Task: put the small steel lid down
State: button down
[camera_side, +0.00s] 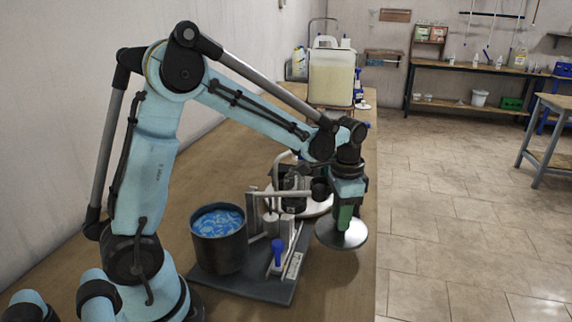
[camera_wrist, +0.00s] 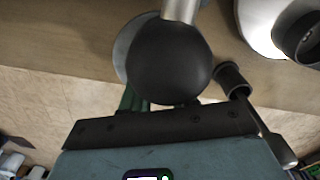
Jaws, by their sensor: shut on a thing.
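The small steel lid (camera_side: 341,236) is a round grey disc in the side view, roughly level, close to the bench's right edge. My gripper (camera_side: 345,216) points down and is shut on the lid from above. The exact grip is hard to make out. I cannot tell whether the lid touches the bench or hangs just above it. In the wrist view, part of a pale grey disc, likely the lid (camera_wrist: 124,45), shows behind a large dark round shape that hides most of it.
A white round thing (camera_side: 318,208) lies behind. Bare wooden bench (camera_side: 335,290) shows in front; its right edge is near.

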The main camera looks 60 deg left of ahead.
jog(key=shift+a+f, duration=0.1)
jog(key=shift+f, duration=1.95)
jog(key=shift+f, duration=0.1)
jog(key=c, duration=0.9)
grip_release()
notch_tip(320, 180, up, 12)
jog(key=shift+r, duration=0.15)
jog(key=shift+s+d+f+n+t, duration=0.15)
jog(key=shift+s+d+n+t, duration=0.5)
jog(key=shift+s+t, duration=0.95)
jog(key=shift+s+d+f+n+t, duration=0.25)
jog(key=shift+s+n+t, duration=0.6)
jog(key=shift+s, duration=1.45)
jog(key=shift+s+d+f+n+t, duration=0.1)
jog(key=shift+s+d+n+t, duration=0.85)
jog(key=shift+s, duration=1)
